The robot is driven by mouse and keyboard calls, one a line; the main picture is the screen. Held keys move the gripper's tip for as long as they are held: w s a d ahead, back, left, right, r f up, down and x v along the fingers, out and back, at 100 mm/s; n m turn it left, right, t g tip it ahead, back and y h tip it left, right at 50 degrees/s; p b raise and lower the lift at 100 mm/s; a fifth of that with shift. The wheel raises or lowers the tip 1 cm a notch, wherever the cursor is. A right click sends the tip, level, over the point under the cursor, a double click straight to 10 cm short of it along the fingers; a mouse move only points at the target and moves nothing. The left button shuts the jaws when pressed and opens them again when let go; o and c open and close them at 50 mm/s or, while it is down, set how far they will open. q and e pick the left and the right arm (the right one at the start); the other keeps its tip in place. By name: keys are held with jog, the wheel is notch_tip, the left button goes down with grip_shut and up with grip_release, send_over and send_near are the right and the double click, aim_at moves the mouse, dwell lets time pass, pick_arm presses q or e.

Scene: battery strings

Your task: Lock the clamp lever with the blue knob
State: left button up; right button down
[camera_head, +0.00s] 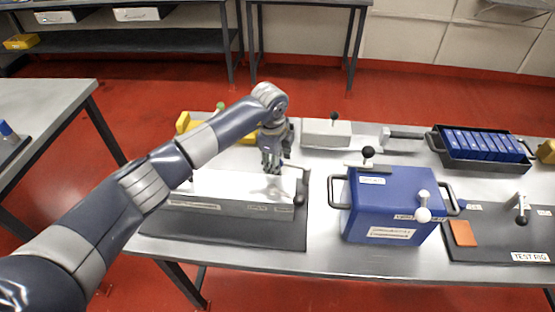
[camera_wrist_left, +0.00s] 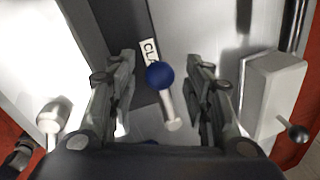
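The blue knob (camera_wrist_left: 159,75) shows in the left wrist view on the end of a short pale lever (camera_wrist_left: 170,110). A partly hidden label reading "CLA" (camera_wrist_left: 149,52) lies beside it. My left gripper (camera_wrist_left: 163,72) is open, with one finger on each side of the knob and a visible gap to both. In the head view my left gripper (camera_head: 272,168) points down over the back right part of a white-topped box (camera_head: 230,188) and largely hides the knob there. My right gripper is in neither view.
A blue case (camera_head: 385,205) with black and white knobs stands right of the box. A grey block with a black knob (camera_head: 326,132) is behind. A black tray of blue cells (camera_head: 480,148) and a test rig mat (camera_head: 490,246) are further right.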

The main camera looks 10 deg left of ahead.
pick_arm(q)
jog(key=shift+r, duration=0.1)
notch_tip(320, 180, up, 12)
jog(key=s, duration=0.2)
jog(key=shift+a+f, duration=0.2)
jog(key=shift+a, duration=0.1)
jog(key=shift+s, duration=0.1)
